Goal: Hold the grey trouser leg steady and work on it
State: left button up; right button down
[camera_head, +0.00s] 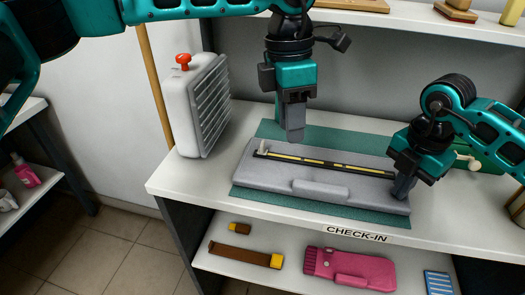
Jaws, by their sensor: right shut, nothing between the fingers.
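The grey trouser leg (270,176) lies flat on a green mat (262,198) on the white counter. A raised grey flap or pocket (320,188) sits near its front edge. A dark strip with yellow segments (325,163) runs along its length, with a small pale peg-like piece at the left end. My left gripper (295,136) points down above the back edge of the leg; its fingers look close together, but the gap is hidden. My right gripper (401,196) is shut and empty, its tips at the right end of the leg; whether they touch it is unclear.
A white slatted box (196,105) with a red knob stands at the counter's left. A green object (486,150) lies behind my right arm. The lower shelf holds a brown bar (243,254), a pink folded item (350,269) and a blue striped item (438,285). The counter's front left is clear.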

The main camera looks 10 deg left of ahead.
aim_at(262, 143)
pick_arm(q)
jog(key=a+f+n+g+y, duration=0.1)
jog(key=a+f+y, duration=0.15)
jog(key=a, duration=0.25)
jog(key=a+f+n+y, duration=0.1)
jog(key=a+f+y, duration=0.1)
jog(key=a+y, duration=0.15)
jog(key=w+f+n+h, duration=0.1)
jog(key=w+f+n, duration=0.1)
jog(key=n, duration=0.1)
jog(key=w+d+f+n+t+h, duration=0.1)
jog(key=w+n, duration=0.1)
jog(key=n, duration=0.1)
jog(key=w+f+n+h, duration=0.2)
jog(key=n, duration=0.1)
jog(key=shift+d+f+t, duration=0.3)
jog(key=shift+d+f, duration=0.05)
jog(key=shift+w+d+f+n+h, duration=0.1)
jog(key=shift+w+f+n+h, duration=0.25)
jog(key=shift+n, duration=0.55)
jog(key=shift+w+r, duration=0.1)
jog(key=shift+w, duration=0.05)
grip_shut()
